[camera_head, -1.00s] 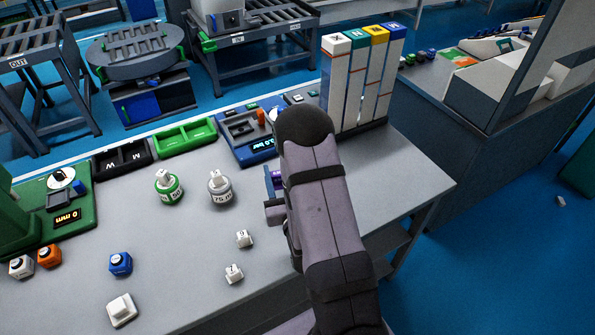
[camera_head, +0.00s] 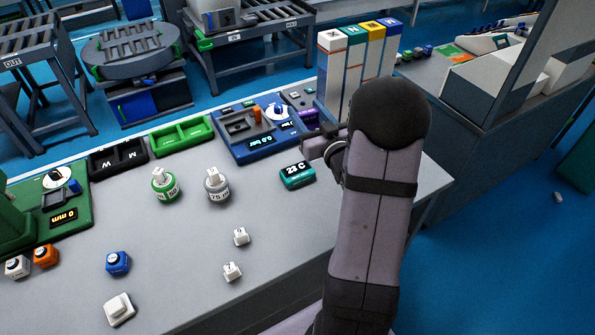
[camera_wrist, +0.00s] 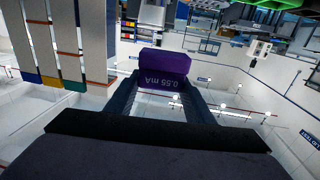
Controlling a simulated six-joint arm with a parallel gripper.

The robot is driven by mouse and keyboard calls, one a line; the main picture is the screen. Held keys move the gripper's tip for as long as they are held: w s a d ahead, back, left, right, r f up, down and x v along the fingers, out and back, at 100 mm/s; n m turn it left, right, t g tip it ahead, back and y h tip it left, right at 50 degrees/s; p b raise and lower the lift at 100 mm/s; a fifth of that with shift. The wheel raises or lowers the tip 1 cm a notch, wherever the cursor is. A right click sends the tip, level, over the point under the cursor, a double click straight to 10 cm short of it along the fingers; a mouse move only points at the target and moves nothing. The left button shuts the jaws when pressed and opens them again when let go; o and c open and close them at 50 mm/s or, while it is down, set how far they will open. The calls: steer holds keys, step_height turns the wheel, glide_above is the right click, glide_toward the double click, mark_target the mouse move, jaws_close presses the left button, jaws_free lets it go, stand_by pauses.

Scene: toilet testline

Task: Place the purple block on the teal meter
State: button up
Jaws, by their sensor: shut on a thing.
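The teal meter (camera_head: 297,176), a small box with a lit display reading 23 C, sits on the grey bench in the head view. My gripper (camera_head: 322,143) is above and just to the right of it, partly hidden by my arm. In the wrist view, a purple block (camera_wrist: 164,67) marked 0.55 mA is between the two fingers, and my gripper (camera_wrist: 160,88) is shut on it. The block is off the bench and apart from the teal meter.
A blue console (camera_head: 250,137) lies behind the teal meter. Tall white column boxes (camera_head: 333,70) with coloured tops stand behind my gripper. Two round weights (camera_head: 216,187) and small white cubes (camera_head: 240,237) are to the left. The bench in front of the meter is clear.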

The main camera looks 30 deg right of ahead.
steer(key=shift+n+y, duration=0.6)
steer(key=shift+y, duration=0.3)
steer(key=a+f, duration=0.1)
steer(key=f, duration=0.1)
steer(key=w+a+f, duration=0.1)
steer(key=f, duration=0.1)
steer(key=shift+a, duration=0.15)
steer(key=p, duration=0.1)
glide_above(298, 172)
steer(key=shift+w+f, duration=0.2)
steer(key=shift+f, duration=5.2)
steer(key=shift+f, duration=0.45)
steer(key=shift+f+b, duration=0.15)
steer(key=shift+b, duration=0.3)
steer(key=shift+s, duration=0.1)
steer(key=o, duration=1.1)
steer(key=shift+f, duration=0.1)
